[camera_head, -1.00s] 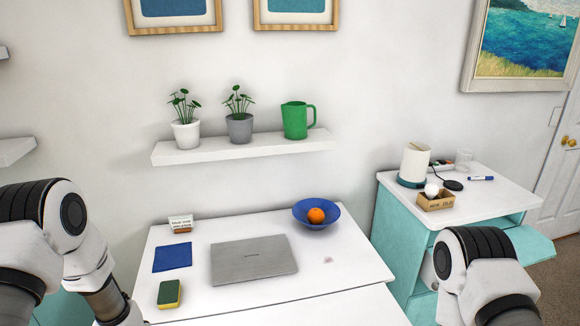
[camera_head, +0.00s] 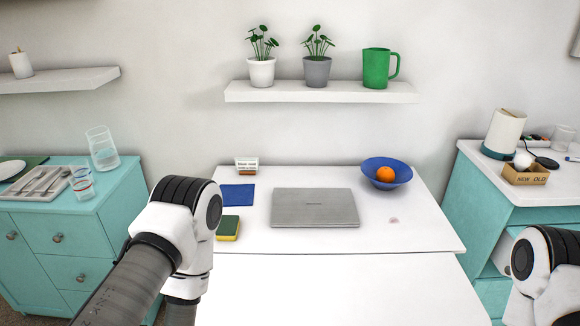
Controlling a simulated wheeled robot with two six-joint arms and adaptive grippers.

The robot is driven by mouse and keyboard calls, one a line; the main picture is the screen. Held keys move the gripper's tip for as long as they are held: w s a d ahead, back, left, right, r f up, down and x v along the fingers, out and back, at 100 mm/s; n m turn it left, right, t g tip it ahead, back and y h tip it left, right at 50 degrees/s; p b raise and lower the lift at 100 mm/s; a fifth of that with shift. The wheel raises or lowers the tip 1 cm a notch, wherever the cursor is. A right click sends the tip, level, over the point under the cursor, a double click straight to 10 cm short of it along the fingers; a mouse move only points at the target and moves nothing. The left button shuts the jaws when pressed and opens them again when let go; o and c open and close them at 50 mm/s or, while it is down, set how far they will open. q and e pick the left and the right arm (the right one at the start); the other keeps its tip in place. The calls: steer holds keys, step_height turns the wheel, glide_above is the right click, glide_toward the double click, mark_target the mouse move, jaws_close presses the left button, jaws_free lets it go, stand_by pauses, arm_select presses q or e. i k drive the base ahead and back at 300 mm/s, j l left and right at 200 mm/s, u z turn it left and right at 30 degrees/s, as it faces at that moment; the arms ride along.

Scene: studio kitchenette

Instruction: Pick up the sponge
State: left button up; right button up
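The sponge (camera_head: 228,228), yellow with a dark green top, lies flat at the left front of the white desk (camera_head: 420,222). It sits just in front of a blue cloth or mat (camera_head: 238,195) and to the left of a closed grey laptop (camera_head: 315,208). My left arm comes in at the lower left, and its links stand just left of the sponge, close to its edge in the picture. My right arm shows at the lower right edge. Neither gripper's fingers are in view.
A blue bowl (camera_head: 399,164) with an orange (camera_head: 385,174) stands at the desk's back right. A small sign (camera_head: 247,165) stands at the back left. Teal cabinets flank the desk, the left one bearing a cutlery tray (camera_head: 40,184) and glasses (camera_head: 101,148). The desk's front is clear.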

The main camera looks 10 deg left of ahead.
mark_target(227, 231)
steer(key=j+z, duration=0.4)
steer(key=j, duration=0.7)
steer(key=j+z, duration=0.4)
steer(key=j, duration=0.75)
